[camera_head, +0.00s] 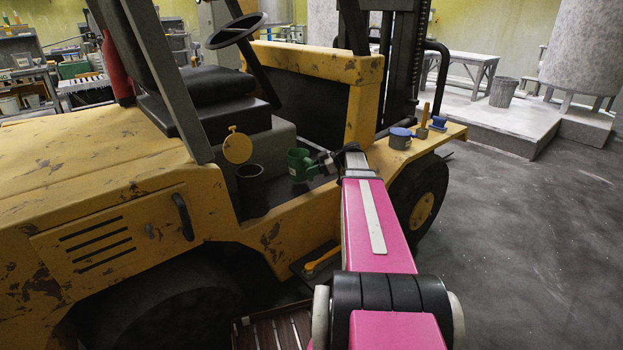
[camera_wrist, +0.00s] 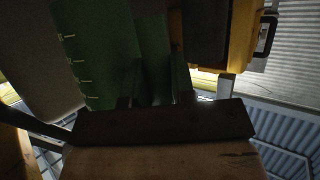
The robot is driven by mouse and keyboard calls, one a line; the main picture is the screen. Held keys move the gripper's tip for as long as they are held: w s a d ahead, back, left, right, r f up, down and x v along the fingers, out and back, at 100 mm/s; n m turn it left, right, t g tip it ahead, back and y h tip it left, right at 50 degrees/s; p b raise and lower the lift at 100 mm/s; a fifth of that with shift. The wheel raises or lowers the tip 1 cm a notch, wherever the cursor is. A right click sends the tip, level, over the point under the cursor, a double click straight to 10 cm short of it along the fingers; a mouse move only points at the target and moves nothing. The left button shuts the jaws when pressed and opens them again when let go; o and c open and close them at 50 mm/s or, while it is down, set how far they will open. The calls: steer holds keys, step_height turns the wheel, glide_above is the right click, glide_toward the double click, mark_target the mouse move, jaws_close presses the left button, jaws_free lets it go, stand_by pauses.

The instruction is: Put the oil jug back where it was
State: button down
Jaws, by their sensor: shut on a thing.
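The green oil jug (camera_head: 300,166) is in the forklift's open step area, left of my gripper (camera_head: 325,163) in the head view. My gripper is shut on the jug; its fingers hide part of that side. In the wrist view the jug (camera_wrist: 95,55) shows large and dark green, with pale level marks on its wall. The fingers (camera_wrist: 157,85) meet it at its right part. I cannot tell whether the jug's base touches the floor of the step area.
A dark cup (camera_head: 250,180) stands left of the jug, below a yellow round disc (camera_head: 238,147). A blue-topped tin (camera_head: 400,139), a wooden-handled tool (camera_head: 423,117) and a blue item (camera_head: 438,123) sit on the forklift's front ledge. The seat and steering wheel (camera_head: 236,30) rise behind.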

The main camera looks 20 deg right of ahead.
mark_target(312, 178)
steer(key=shift+f, duration=1.75)
steer(key=c, duration=1)
jaws_free()
steer(key=shift+o, duration=0.2)
steer(key=shift+d+f, duration=0.1)
steer(key=shift+f, duration=0.05)
steer(key=v, duration=1)
steer(key=shift+d+r, duration=0.2)
steer(key=shift+r, duration=0.1)
